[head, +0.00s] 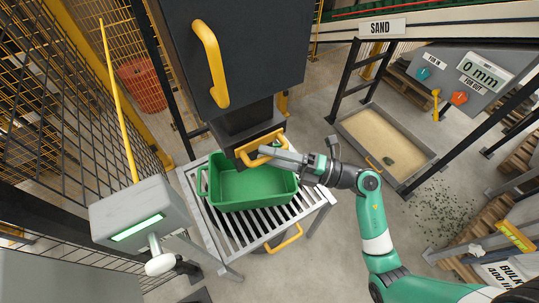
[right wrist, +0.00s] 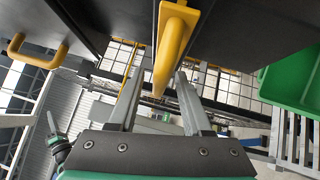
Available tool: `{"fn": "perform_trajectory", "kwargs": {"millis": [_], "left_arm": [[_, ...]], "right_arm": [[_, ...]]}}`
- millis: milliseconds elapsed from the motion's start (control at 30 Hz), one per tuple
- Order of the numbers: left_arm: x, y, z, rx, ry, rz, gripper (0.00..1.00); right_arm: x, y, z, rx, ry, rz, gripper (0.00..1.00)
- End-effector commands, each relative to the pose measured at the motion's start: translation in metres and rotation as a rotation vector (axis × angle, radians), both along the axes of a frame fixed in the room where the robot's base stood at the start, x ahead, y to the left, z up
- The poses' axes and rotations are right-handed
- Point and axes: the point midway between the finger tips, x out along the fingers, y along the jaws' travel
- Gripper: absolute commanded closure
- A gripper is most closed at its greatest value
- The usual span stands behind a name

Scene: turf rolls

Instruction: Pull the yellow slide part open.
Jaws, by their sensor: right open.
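The yellow slide part (head: 247,156) shows as a yellow loop handle at the foot of the dark hopper (head: 238,55), above the green crate (head: 245,190). My right gripper (head: 268,152) reaches it from the right. In the right wrist view the slide's yellow handle (right wrist: 172,45) runs between the two spread fingers of my right gripper (right wrist: 158,80). The gripper is open around the handle, with gaps seeming to remain beside it; I cannot tell whether a finger touches it. The slide's plate is hidden. My left gripper is not in view.
The green crate stands on a slatted metal table (head: 222,235). A second yellow handle (head: 211,62) is on the hopper's face. A grey box with a green display (head: 137,228) stands at lower left. A sand tray (head: 385,135) lies on the floor at right.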

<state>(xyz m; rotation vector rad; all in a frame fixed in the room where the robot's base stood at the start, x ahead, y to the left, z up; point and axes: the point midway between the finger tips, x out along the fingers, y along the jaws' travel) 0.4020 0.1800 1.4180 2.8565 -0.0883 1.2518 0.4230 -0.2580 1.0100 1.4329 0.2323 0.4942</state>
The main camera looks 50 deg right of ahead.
Motion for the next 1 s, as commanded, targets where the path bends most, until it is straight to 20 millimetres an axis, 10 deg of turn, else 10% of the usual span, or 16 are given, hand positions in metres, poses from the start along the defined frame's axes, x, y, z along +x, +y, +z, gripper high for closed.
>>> {"fn": "perform_trajectory", "kwargs": {"millis": [267,533,1000], "left_arm": [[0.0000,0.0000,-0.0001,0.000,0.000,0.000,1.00],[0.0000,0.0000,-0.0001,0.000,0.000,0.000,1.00],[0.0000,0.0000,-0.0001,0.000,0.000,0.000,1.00]], "right_arm": [[0.0021,0.0010,0.0006,0.000,0.000,0.000,0.53],[0.0018,0.0010,0.0006,0.000,0.000,0.000,1.00],[0.0017,0.0009,0.0006,0.000,0.000,0.000,1.00]]}}
